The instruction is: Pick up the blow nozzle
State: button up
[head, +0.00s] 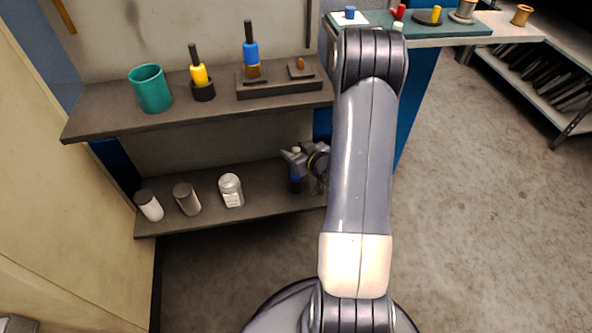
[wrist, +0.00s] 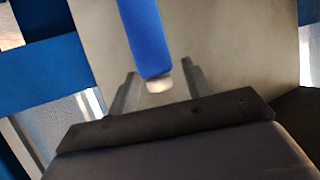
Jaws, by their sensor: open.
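A blue rod-like piece with a pale end, which I take to be the blow nozzle, shows in the wrist view (wrist: 148,38). It comes down from the top edge, and its pale end sits between my fingers. In the wrist view my gripper (wrist: 158,72) is open, with one finger on each side of the blue piece. I see no clear contact with it.
The lower shelf (head: 262,194) also holds a white jar (head: 231,190) and two dark-topped containers to the left. The upper shelf (head: 105,110) above holds a green cup (head: 151,89), a yellow tool (head: 199,75) and a blue tool (head: 250,54). Open floor lies to the right.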

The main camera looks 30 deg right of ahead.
grip_shut()
dwell(0.4)
jog(key=shift+r, duration=0.1)
jog(key=shift+r, duration=0.5)
notch_tip(320, 180, up, 7)
jog(key=p, duration=0.2)
jog(key=shift+f+p, duration=0.2)
jog(key=shift+p, duration=0.15)
jog(key=s+d, duration=0.2)
jog(key=s, duration=1.6)
jog(key=shift+f+p, duration=0.35)
jog(key=shift+w, duration=0.1)
